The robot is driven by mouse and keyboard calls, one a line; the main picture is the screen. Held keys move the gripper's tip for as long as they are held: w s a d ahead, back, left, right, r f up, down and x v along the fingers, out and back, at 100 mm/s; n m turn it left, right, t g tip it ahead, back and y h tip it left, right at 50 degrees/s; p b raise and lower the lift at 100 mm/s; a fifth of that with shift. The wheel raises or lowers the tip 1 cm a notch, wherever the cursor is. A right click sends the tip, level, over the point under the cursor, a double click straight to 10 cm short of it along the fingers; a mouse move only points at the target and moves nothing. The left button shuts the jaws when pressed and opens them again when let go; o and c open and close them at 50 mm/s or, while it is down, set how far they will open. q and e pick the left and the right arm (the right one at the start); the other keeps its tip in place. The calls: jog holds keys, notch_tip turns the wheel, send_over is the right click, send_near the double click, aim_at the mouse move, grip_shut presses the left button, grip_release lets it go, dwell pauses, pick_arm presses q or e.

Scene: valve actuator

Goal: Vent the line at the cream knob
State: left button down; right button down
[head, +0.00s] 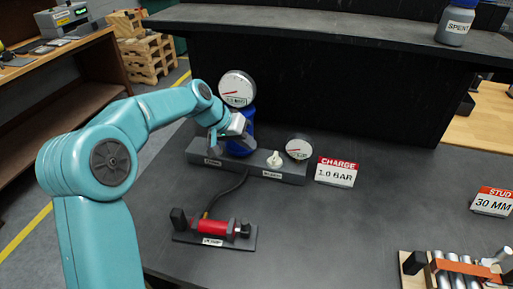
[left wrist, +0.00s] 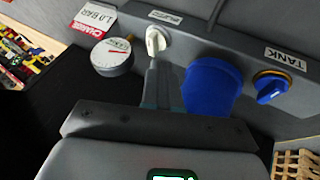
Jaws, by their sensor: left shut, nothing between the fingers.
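The cream knob (head: 275,159) stands on the front of a grey manifold block (head: 292,177), left of a small gauge (head: 298,147). In the left wrist view the cream knob (left wrist: 155,40) lies just beyond my fingertips. My left gripper (head: 249,141) is shut and empty, in front of a blue cylinder (head: 242,149) and up-left of the knob. In the left wrist view its fingers (left wrist: 154,68) point toward the knob; I cannot tell whether they touch it. A blue knob on a yellow base (left wrist: 271,86) sits by the TANK label. My right gripper is not in view.
A large gauge (head: 237,88) rises behind the block. A "CHARGE 1.0 BAR" sign (head: 337,171) stands to the right. A red hand pump (head: 208,226) with a hose lies in front. A rod rack (head: 456,270) is at the lower right. The table's middle is clear.

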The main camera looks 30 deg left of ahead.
aim_at(270, 162)
pick_arm(q)
jog(key=p+x, duration=0.1)
jog(key=x, duration=0.6)
jog(key=shift+s+f, duration=0.1)
jog(key=shift+s, duration=0.1)
jog(key=shift+w+d+f, duration=0.1)
jog(key=shift+d+f, duration=0.1)
jog(key=shift+f, duration=0.05)
jog(key=shift+s, duration=0.2)
jog(key=shift+w+f, duration=0.2)
jog(key=shift+w, duration=0.15)
jog(key=shift+s+r, duration=0.15)
jog(key=shift+s, duration=0.1)
jog(key=shift+w+d+n, duration=0.15)
jog(key=shift+d+n, duration=0.05)
jog(key=shift+n, duration=0.2)
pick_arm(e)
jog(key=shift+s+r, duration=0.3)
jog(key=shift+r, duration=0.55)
pick_arm(q)
jog(key=shift+s+y, duration=0.2)
jog(key=shift+y, duration=0.1)
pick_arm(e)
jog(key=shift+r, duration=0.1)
